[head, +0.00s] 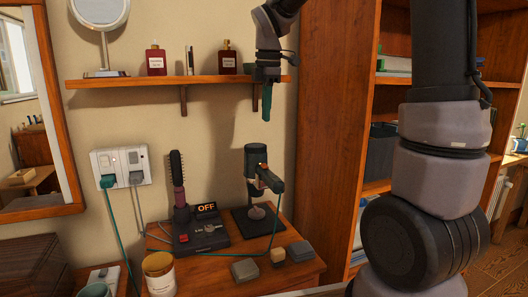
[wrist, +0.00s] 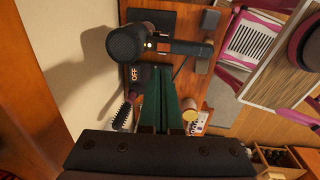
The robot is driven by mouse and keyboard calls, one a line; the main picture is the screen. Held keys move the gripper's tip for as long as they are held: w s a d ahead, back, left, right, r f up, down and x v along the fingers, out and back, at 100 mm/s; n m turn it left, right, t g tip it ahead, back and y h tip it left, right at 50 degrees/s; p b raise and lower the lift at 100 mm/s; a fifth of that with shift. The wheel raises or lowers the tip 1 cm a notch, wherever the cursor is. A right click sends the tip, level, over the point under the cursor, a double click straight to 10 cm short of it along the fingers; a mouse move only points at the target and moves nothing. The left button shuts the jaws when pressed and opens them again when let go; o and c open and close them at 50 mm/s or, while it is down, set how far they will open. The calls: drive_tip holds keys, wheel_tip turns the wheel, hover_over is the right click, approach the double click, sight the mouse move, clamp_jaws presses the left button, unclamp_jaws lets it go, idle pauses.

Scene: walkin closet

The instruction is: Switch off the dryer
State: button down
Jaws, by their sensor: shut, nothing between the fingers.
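The dark hair dryer (head: 257,156) rests in a stand on the small wooden table, its handle slanting down right. A green cord runs from it across the table. In the wrist view the dryer (wrist: 125,43) lies beyond my fingertips, with a small light spot on its body. My gripper (head: 267,112) is shut and empty, its green fingers pointing down above the dryer, apart from it. The fingers (wrist: 163,75) also show in the wrist view. A display reading OFF (head: 206,208) stands on the base beside the upright hot brush (head: 178,180).
A wall shelf (head: 150,81) with bottles and a mirror is close to my gripper. A wall outlet panel (head: 120,166) holds two plugs. Small blocks (head: 245,269) and a jar (head: 160,274) stand at the table front. A tall wooden cabinet side (head: 335,130) rises at right.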

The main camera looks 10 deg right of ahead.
sight(264, 165)
drive_tip(key=f, duration=0.4)
drive_tip(key=w+f, duration=0.1)
drive_tip(key=f, duration=0.7)
drive_tip(key=shift+w+a+f, duration=0.1)
drive_tip(key=shift+w+a, duration=0.05)
drive_tip(key=shift+w, duration=0.05)
drive_tip(key=shift+w+f, duration=0.1)
drive_tip(key=shift+f, duration=0.55)
